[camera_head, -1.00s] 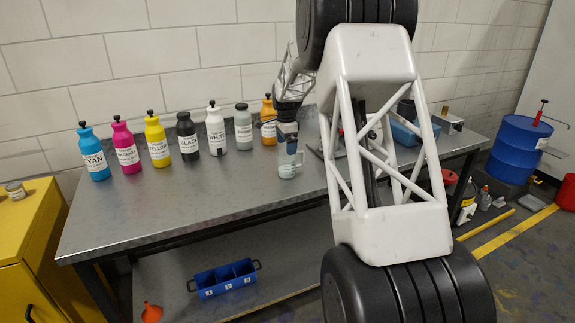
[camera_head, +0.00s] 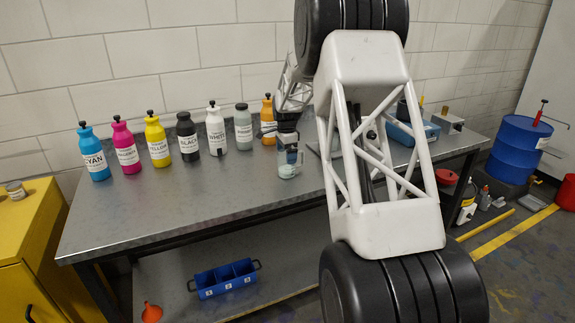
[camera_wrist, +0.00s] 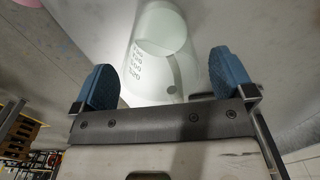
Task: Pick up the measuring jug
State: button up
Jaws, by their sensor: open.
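The measuring jug (camera_head: 287,170) stands on the metal table, right of the middle of the row of bottles. It is pale and translucent, with graduation marks that show in the wrist view (camera_wrist: 160,60). My gripper (camera_head: 288,152) is right at the jug in the head view and partly covers its upper part. In the wrist view my gripper's two blue fingertips (camera_wrist: 165,85) are apart, one to each side of the jug. I see no clear contact between the fingers and the jug.
Several ink bottles stand in a row behind, including cyan (camera_head: 94,155), black (camera_head: 187,140) and white (camera_head: 216,132). A blue tray (camera_head: 408,131) is at the table's right. A blue carrier (camera_head: 225,278) and an orange funnel (camera_head: 152,313) are on the lower shelf. The table's left front is clear.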

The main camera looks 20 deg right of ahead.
jog(key=shift+f, duration=1.85)
jog(key=c, duration=1)
jog(key=shift+r, duration=0.2)
jog(key=shift+r, duration=0.55)
jog(key=shift+s+a+r, duration=0.1)
jog(key=shift+s+r, duration=0.05)
jog(key=shift+r, duration=0.4)
jog(key=shift+s+r, duration=0.15)
jog(key=shift+r, duration=0.4)
jog(key=s+a, duration=0.1)
jog(key=s, duration=0.4)
jog(key=s+a+r, duration=0.1)
jog(key=s, duration=0.3)
jog(key=s+a, duration=0.2)
jog(key=s, duration=0.3)
jog(key=shift+s+r, duration=0.2)
jog(key=shift+s, duration=0.15)
